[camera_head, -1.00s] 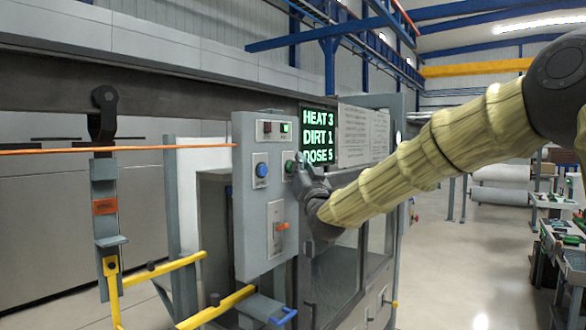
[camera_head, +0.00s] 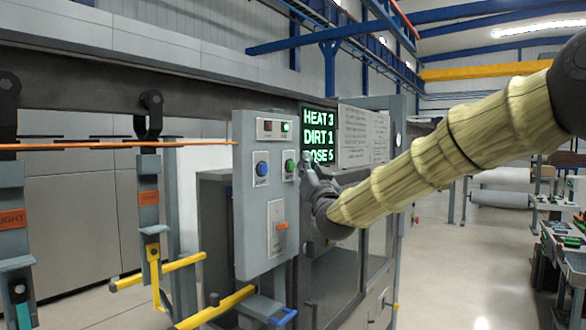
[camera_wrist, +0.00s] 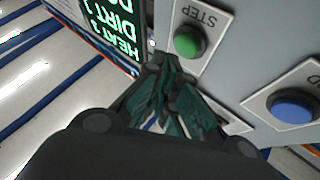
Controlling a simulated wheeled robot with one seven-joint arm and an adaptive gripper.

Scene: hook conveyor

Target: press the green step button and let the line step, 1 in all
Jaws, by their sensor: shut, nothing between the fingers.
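The green step button (camera_head: 290,165) is on the grey control panel (camera_head: 250,215), right of a blue button (camera_head: 262,169). In the wrist view the green button (camera_wrist: 188,41) sits on a white plate marked STEP, and the blue button (camera_wrist: 294,108) is to its right. My gripper (camera_head: 307,160) is shut and empty, just right of the green button. In the wrist view my gripper's fingertips (camera_wrist: 172,62) are close below the button and look apart from it. Hanging carriers (camera_head: 148,197) hang from the overhead rail at the left.
A screen (camera_head: 319,134) reads HEAT 3, DIRT 1, DOSE 5. An orange-handled lever (camera_head: 281,226) is low on the panel. Yellow bars (camera_head: 215,307) and a blue-ended pedal (camera_head: 283,317) stick out below. Open floor lies at the right.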

